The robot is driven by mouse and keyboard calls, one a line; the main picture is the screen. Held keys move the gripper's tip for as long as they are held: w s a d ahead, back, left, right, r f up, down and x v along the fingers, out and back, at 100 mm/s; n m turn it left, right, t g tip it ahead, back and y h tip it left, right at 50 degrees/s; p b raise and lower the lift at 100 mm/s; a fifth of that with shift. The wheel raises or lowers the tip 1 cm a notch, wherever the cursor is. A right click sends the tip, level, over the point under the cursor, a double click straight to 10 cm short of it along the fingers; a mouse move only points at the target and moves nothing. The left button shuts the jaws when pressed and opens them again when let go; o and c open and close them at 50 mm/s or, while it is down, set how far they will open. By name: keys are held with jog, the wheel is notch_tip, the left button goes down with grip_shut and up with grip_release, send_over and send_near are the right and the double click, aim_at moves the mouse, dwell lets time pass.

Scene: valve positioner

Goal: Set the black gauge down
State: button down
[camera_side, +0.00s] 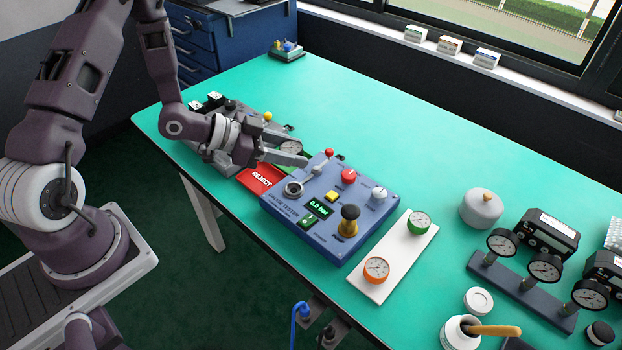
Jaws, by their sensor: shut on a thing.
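My gripper (291,155) reaches right from the arm, low over the table between the red reject tray and the table's far side. It is shut on a small round gauge with a pale dial and dark rim, the black gauge (291,147). The fingers partly hide the gauge, and I cannot tell whether it touches anything below. The red reject tray (262,179) lies just in front of the gripper.
A white mat (391,268) holds a green gauge (418,222) and an orange gauge (376,269). A rack (525,290) with several black-rimmed gauges, a grey lidded pot (481,208) and a jar with a brush (462,333) stand right. The teal table's (400,130) far middle is clear.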

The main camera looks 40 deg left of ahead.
jog(key=shift+r, duration=0.3)
jog(key=shift+w+d, duration=0.1)
jog(key=w+d+f, duration=0.1)
jog(key=w+d, duration=0.4)
jog(key=d, duration=0.2)
jog(key=n+t+y, duration=0.2)
jog(key=n+y, duration=0.2)
send_over(396, 251)
jog(key=f, duration=0.2)
jog(key=shift+n, duration=0.3)
notch_tip(396, 251, down, 9)
jog(key=shift+f, duration=0.5)
